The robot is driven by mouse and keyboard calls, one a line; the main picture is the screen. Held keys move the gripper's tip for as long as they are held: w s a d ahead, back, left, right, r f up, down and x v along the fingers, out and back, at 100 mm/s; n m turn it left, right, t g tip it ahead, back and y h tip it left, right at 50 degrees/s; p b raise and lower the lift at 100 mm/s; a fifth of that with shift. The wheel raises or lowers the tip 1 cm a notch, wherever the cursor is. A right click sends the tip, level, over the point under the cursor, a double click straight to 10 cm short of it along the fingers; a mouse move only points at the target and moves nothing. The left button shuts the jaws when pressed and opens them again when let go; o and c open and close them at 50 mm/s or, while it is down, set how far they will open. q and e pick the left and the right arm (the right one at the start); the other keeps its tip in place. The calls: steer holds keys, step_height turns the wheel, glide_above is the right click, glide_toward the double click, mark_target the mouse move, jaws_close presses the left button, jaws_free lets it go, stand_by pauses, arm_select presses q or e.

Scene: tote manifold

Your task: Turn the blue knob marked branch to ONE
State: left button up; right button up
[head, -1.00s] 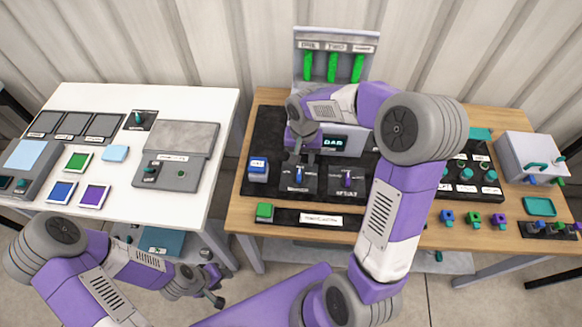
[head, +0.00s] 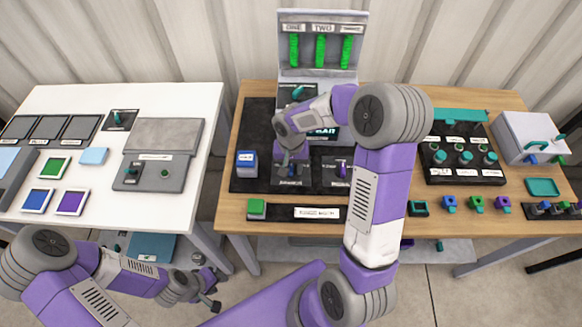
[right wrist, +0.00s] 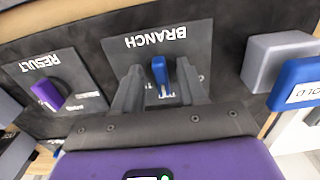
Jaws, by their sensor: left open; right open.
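The blue knob (right wrist: 160,72) stands on a dark plate marked BRANCH (right wrist: 156,44), which reads upside down in the right wrist view. Its bar lies nearly up and down in that picture. My right gripper (right wrist: 160,78) is open, with one finger on each side of the knob and small gaps visible. In the head view my right gripper (head: 291,172) is over the BRANCH plate and mostly hides the knob. The small position marks beside the knob are partly hidden by the fingers. My left gripper (head: 213,298) is open and empty, low in front of the tables.
The purple RESULT knob (right wrist: 47,93) is beside the BRANCH plate. A blue button on a grey block (right wrist: 278,62) marked HOLD is on the other side. Behind stands a panel (head: 320,74) with several green columns. A white table (head: 200,110) is to the left.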

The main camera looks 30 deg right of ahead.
steer(key=shift+f, duration=0.1)
jaws_close()
steer(key=shift+n, duration=0.3)
steer(key=n, duration=0.2)
steer(key=n+p, duration=0.1)
steer(key=n, duration=0.3)
steer(key=shift+d, duration=0.25)
steer(key=n+p, duration=0.2)
steer(key=n, duration=0.3)
steer(key=shift+d, duration=0.2)
steer(key=shift+n, duration=0.4)
jaws_free()
